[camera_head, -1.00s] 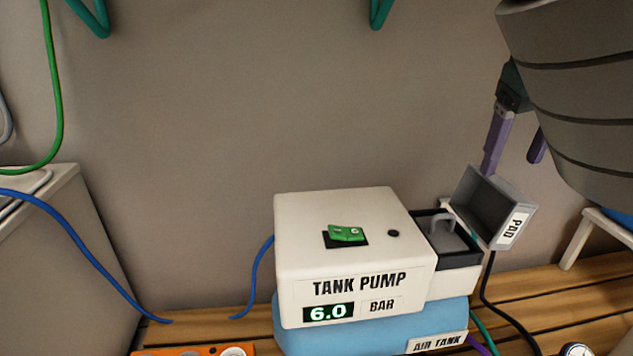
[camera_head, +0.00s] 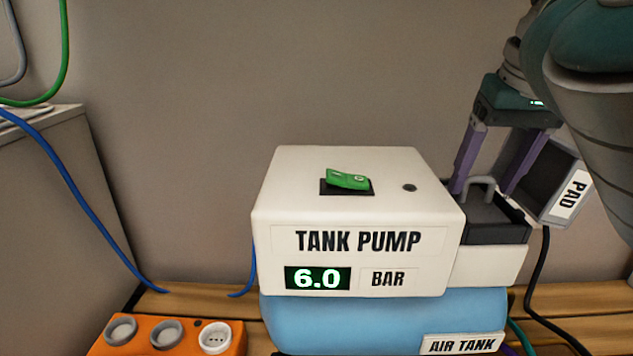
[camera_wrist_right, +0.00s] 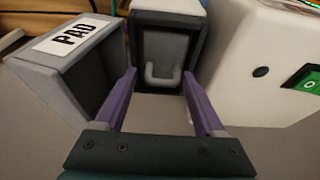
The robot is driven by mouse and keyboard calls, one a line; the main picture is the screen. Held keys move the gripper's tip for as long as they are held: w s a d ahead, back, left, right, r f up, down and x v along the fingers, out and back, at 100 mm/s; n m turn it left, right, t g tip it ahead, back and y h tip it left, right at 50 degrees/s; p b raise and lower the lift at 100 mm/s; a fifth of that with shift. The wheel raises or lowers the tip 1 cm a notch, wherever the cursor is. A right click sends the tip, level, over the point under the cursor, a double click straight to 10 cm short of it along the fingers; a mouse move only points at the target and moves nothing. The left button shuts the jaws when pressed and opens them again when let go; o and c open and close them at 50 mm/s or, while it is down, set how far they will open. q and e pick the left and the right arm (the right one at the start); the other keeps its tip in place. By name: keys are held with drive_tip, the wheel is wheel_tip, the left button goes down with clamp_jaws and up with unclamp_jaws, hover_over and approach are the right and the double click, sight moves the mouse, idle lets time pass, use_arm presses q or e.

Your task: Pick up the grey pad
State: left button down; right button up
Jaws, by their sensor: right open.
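The grey pad (camera_head: 490,222) sits in a dark open-topped box on the right side of the tank pump, with a grey loop handle standing up from it. In the right wrist view the pad (camera_wrist_right: 163,52) and its handle lie ahead, between the fingertips. My right gripper (camera_head: 482,190) is open, its purple fingers reaching down on either side of the handle; they do not hold it. The fingers also show in the right wrist view (camera_wrist_right: 159,75). The grey lid labelled PAD (camera_head: 557,184) is swung open at the right. My left gripper is not in view.
The white tank pump (camera_head: 345,220) reads 6.0 bar and carries a green switch (camera_head: 347,179). It rests on the blue air tank (camera_head: 385,318). An orange block (camera_head: 185,337) with round sockets stands front left. A black cable (camera_head: 541,280) hangs at the right.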

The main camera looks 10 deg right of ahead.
drive_tip(key=shift+w+d+f, duration=0.1)
drive_tip(key=shift+w+f, duration=0.05)
drive_tip(key=shift+f, duration=0.05)
drive_tip(key=shift+a, duration=0.35)
drive_tip(key=shift+c, duration=1.1)
drive_tip(key=shift+d, duration=0.15)
drive_tip(key=c, duration=0.9)
drive_tip(key=shift+r, duration=0.1)
